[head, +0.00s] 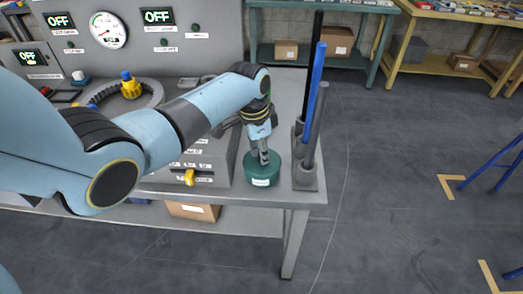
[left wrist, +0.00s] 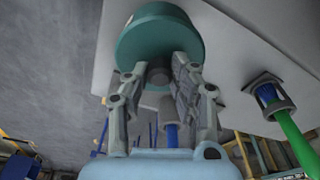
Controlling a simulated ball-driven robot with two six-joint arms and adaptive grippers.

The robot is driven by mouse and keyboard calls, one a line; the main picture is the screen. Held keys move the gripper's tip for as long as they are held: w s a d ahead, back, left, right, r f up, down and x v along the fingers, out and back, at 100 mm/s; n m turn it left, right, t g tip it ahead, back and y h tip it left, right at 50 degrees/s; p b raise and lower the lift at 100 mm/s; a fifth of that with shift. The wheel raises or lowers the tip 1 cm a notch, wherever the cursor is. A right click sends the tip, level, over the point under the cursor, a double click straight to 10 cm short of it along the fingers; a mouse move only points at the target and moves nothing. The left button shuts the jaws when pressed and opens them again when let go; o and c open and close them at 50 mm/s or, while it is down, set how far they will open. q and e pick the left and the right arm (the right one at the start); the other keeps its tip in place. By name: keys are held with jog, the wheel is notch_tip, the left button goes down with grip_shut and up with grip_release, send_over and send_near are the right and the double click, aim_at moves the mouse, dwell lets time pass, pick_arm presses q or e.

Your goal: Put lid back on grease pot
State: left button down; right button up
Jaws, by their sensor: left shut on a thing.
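The green grease pot (head: 262,181) stands upright near the front right corner of the grey bench, a white label on its side. Its green lid (head: 251,160) shows as the round top, and the two look level, with no clear gap between them. In the left wrist view the round green lid (left wrist: 181,47) has a grey knob (left wrist: 160,75) at its middle. My left gripper (head: 263,158) points down over the pot. Its fingers (left wrist: 158,78) are shut on the lid's knob. My fingers hide part of the lid. My right gripper is out of view.
A grey rack (head: 306,183) with upright black, blue (head: 314,90) and grey rods stands close to the right of the pot. A grey labelled box (head: 205,165) with a yellow handle sits to its left. The bench's front edge is close.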

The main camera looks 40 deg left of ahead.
pick_arm(q)
jog(key=c, duration=1)
grip_release()
jog(key=r, duration=0.4)
jog(key=s+r, duration=0.1)
jog(key=r, duration=0.6)
jog(key=shift+s+a+r, duration=0.15)
jog(key=shift+a+r, duration=0.25)
